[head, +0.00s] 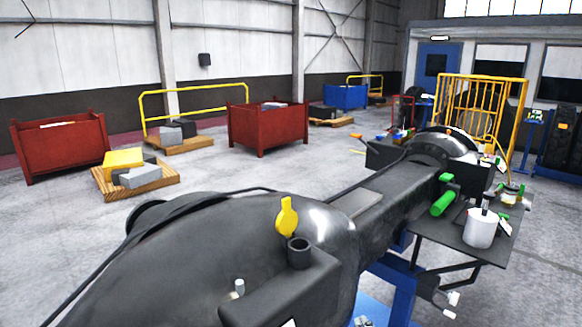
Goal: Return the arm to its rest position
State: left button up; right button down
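A large dark grey rounded body (190,265) fills the lower left and middle, very close to the camera. A straight dark beam (385,200) runs from it toward a second rounded dark housing (440,146) at the right. I cannot tell whether this is an arm of mine. A yellow piece (287,217) and a short black cylinder (299,252) stand on the near body. A black cable lies along it. Neither of my grippers can be made out in the head view.
A dark side table (455,247) at the right holds a white cup (480,228) and a green cylinder (443,203). Red bins (60,147) (268,128), a pallet with blocks (135,182) and a yellow rail (195,92) stand farther back. Open grey floor (215,180) lies between.

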jog(key=s+d+f+m+g, duration=0.1)
jog(key=s+d+f+g, duration=0.2)
jog(key=s+f+g, duration=0.8)
jog(key=s+d+f+m, duration=0.15)
jog(key=s+f, duration=0.55)
jog(key=s, duration=0.9)
notch_tip(320, 180, down, 31)
jog(key=s+g+b, duration=0.1)
jog(key=s+b, duration=0.1)
jog(key=b, duration=0.3)
jog(key=s+d+f+b, duration=0.2)
jog(key=s+f, duration=0.6)
jog(key=f, duration=0.1)
jog(key=s+d+f+g+b, duration=0.1)
jog(key=s+f+b, duration=0.1)
jog(key=s+f, duration=0.6)
notch_tip(320, 180, down, 3)
jog(key=shift+s+d+r+n+h, duration=0.2)
jog(key=shift+s+d+n+h, duration=0.15)
jog(key=shift+d+h, duration=0.05)
jog(key=shift+b, duration=0.3)
